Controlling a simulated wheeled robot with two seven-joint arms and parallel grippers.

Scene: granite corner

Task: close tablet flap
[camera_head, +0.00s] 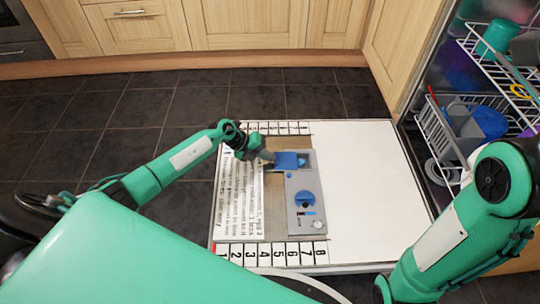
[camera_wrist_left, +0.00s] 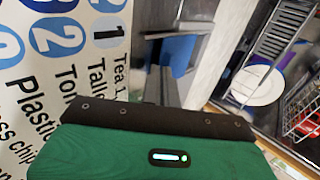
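The grey dispenser panel (camera_head: 308,180) is set in the inner face of the lowered dishwasher door. Its square blue tablet flap (camera_head: 287,161) is at the panel's far end and reaches toward the left edge. I cannot tell exactly how far it is open. Blue also shows in the left wrist view (camera_wrist_left: 180,50), partly behind the fingers. My left gripper (camera_head: 267,156) is low over the door, just left of the flap; contact is unclear. Its dark fingers (camera_wrist_left: 162,86) look close together, but their gap is unclear. My right gripper is out of view.
The white dishwasher door (camera_head: 375,190) lies flat, with a lettered sheet (camera_head: 240,200) and numbered strip along its left part. Dish racks (camera_head: 462,125) with dishes stand at the right. Wooden cabinets (camera_head: 260,22) line the back. Dark tiled floor (camera_head: 120,115) is clear at left.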

